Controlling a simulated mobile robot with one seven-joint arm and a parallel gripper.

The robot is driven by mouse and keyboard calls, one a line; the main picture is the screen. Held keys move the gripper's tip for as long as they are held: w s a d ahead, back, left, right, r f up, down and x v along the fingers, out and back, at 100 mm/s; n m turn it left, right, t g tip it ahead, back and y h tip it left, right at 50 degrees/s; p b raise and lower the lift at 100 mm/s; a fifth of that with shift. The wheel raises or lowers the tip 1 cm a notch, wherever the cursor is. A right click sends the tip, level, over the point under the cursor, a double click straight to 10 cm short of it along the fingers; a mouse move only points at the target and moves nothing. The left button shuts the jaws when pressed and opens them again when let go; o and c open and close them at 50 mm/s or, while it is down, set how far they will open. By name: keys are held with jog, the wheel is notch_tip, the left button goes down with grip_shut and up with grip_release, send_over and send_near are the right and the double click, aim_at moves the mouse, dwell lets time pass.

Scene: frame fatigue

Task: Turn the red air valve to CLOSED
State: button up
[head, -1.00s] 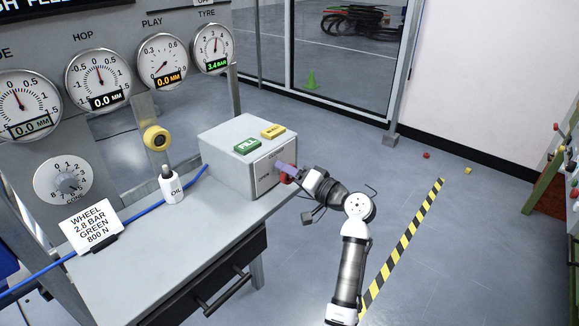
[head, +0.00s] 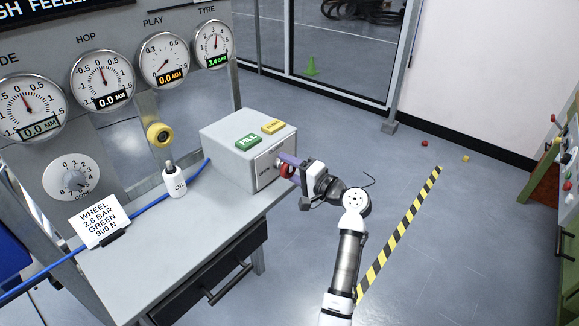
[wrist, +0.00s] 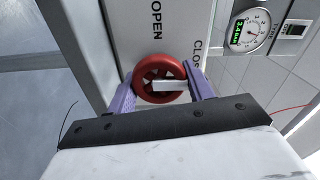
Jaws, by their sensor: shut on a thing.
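The red air valve (wrist: 147,67) is a round handwheel with a pale bar across it, on the side plate of the grey box (head: 226,162). In the wrist view the word OPEN is above it and CLOSED, partly cut off, is to its right. My gripper (wrist: 160,88) has its two purple fingers on either side of the wheel's rim, shut on it. In the head view my gripper (head: 287,166) reaches the box's right face from the right and hides most of the valve. The pale bar points right in the wrist view, roughly toward the CLOSED lettering.
The box carries a green FILL button (head: 248,142) and a yellow button (head: 273,126) on top. An oil bottle (head: 174,181) and a label card (head: 100,220) stand on the bench (head: 190,240). The TYRE gauge (head: 214,45) reads 3.4 bar.

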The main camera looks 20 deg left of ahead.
jog(key=o, duration=1)
jog(key=shift+c, duration=0.2)
jog(key=b+v, duration=0.3)
jog(key=v, duration=1.1)
jog(key=shift+b, duration=0.35)
